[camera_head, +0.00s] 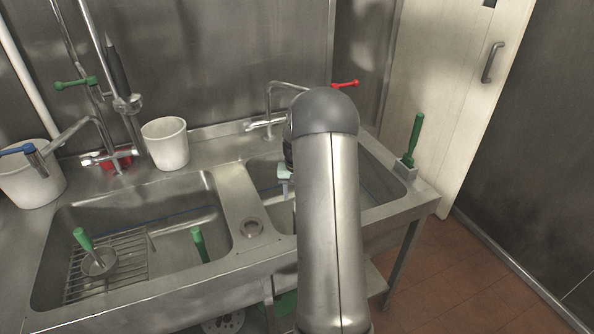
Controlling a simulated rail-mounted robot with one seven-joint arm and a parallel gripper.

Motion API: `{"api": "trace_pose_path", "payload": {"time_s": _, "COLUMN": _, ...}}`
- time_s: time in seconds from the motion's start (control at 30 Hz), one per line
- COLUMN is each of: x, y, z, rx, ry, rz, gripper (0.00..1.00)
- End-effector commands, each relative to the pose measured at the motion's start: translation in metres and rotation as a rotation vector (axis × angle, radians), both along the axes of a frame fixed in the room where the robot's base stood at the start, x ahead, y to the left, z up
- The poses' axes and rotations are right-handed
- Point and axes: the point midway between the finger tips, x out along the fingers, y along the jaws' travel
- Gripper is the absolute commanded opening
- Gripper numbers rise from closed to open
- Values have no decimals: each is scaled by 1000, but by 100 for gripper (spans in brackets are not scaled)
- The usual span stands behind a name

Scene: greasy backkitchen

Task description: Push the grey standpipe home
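My arm reaches over the right basin (372,182) of the steel double sink and hides much of it. Only a dark edge of my gripper (288,155) shows at the left side of the arm, and its fingers are hidden. A small pale grey piece (284,172) shows just below it, over the right basin. I cannot tell whether this is the top of the grey standpipe or part of my gripper. No other part of a standpipe can be made out. Whether my gripper is open or shut does not show.
The left basin (180,235) holds a wire rack (125,262) and two green-handled tools (82,238). A tap with a red lever (345,85) stands behind my arm. A green-handled brush (416,132) stands upright at the right end.

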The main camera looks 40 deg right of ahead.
Motion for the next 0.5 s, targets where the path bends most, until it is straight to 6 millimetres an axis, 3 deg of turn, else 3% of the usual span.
{"api": "trace_pose_path", "payload": {"time_s": 0.3, "x": 1, "y": 0, "z": 77, "rx": -3, "ry": -4, "rz": 0, "gripper": 50}}
{"api": "trace_pose_path", "payload": {"time_s": 0.5, "x": 1, "y": 0, "z": 106, "rx": 0, "ry": -2, "rz": 0, "gripper": 50}}
